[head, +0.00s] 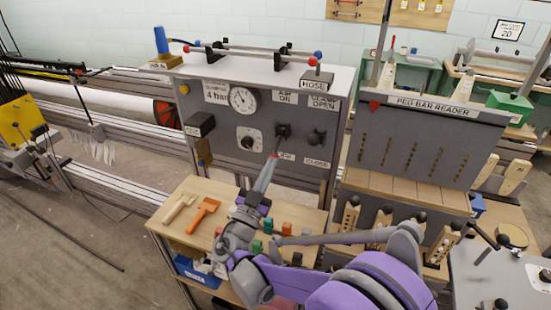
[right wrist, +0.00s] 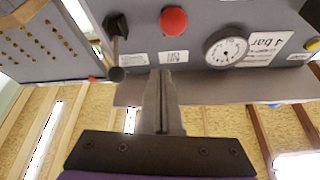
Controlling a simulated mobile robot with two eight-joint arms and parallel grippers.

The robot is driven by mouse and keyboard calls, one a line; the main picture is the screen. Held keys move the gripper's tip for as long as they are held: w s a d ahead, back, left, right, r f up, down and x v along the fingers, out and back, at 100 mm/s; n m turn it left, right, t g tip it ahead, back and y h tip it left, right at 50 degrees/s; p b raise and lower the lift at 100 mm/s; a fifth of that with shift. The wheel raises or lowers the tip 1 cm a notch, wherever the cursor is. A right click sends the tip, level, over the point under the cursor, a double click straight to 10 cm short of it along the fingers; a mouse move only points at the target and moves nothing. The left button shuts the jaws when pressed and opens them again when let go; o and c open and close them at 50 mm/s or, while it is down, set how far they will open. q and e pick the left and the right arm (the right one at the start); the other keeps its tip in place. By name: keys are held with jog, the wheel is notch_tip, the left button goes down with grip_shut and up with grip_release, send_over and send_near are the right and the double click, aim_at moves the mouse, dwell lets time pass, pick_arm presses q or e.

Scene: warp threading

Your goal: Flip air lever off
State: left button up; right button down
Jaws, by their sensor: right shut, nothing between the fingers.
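The air lever (head: 283,131) is on the grey panel, between the AIR ON label (head: 285,97) above and the OFF label (head: 287,157) below. In the right wrist view its round red end (right wrist: 173,20) faces the camera, above the fingertips. My right gripper (head: 273,160) is in front of the panel, just below the lever's dark hub in the head view. It is shut and empty; its fingers are together in the right wrist view (right wrist: 160,75). I cannot tell whether it touches the lever. My left gripper is not in view.
The clamp lever (head: 317,137) is right of the air lever, and the gauge (head: 243,99) is on the left. A wooden bench (head: 185,225) with an orange tool (head: 203,215) is below the panel. The peg bar reader (head: 415,140) stands at right.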

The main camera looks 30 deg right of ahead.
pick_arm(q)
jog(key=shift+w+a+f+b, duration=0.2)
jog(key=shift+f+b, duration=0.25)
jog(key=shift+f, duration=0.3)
pick_arm(e)
jog(key=s+a+f, duration=0.2)
jog(key=a+f, duration=0.2)
jog(key=a, duration=0.1)
jog(key=shift+s+f, duration=0.2)
jog(key=shift+s, duration=0.1)
jog(key=shift+d, duration=0.15)
jog(key=s+d+f+n+g+y+p, duration=0.4)
jog(key=s+d+f+n+g+y, duration=0.3)
jog(key=s, duration=0.3)
pick_arm(q)
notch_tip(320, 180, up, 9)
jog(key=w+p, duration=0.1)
jog(key=p, duration=0.3)
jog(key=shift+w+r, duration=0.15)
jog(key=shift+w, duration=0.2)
pick_arm(e)
jog(key=s+a+f+n+g+y, duration=0.1)
jog(key=s+a+n+y, duration=0.5)
jog(key=s+a+y, duration=0.5)
jog(key=shift+a+f+y, duration=0.15)
jog(key=shift+a+y, duration=0.15)
jog(key=shift+a, duration=0.7)
